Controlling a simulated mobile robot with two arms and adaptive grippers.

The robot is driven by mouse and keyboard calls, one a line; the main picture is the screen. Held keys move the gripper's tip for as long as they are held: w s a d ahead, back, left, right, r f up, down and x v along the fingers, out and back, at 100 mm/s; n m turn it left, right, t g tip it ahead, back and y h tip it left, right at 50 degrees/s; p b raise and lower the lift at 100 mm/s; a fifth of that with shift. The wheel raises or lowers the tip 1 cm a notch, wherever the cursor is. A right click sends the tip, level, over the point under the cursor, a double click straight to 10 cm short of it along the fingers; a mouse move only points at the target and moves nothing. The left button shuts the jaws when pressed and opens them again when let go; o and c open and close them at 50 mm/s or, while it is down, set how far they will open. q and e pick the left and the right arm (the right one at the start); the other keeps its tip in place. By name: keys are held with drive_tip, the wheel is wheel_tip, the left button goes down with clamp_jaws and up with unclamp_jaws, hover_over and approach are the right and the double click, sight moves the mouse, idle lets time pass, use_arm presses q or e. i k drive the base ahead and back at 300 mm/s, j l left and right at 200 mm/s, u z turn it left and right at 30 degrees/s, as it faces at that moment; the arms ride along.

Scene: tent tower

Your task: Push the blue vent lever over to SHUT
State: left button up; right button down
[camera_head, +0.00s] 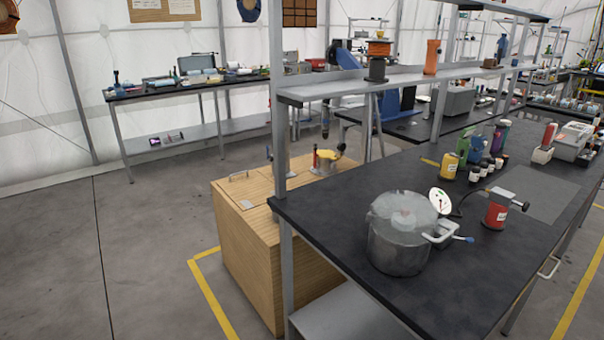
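A pot-like metal chamber (398,245) with a clear, domed lid (404,212) stands on the black bench near its front left corner. A small lever with a blue tip (467,239) sticks out to the right from the fitting at the chamber's right side, beside a white handle (440,233). A round white dial gauge (439,201) rises behind it. The lever's exact angle and any SHUT marking are too small to read. Neither of my grippers is in view.
A red canister (496,208) stands right of the lever, joined by a dark hose. Bottles and a yellow jar (449,166) stand farther back. A grey shelf (400,76) on posts overhangs the bench's left side. A wooden cabinet (262,235) abuts the bench. The bench front is clear.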

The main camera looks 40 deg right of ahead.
sight(470, 240)
drive_tip(key=z, duration=2.75)
drive_tip(key=i+j, duration=0.05)
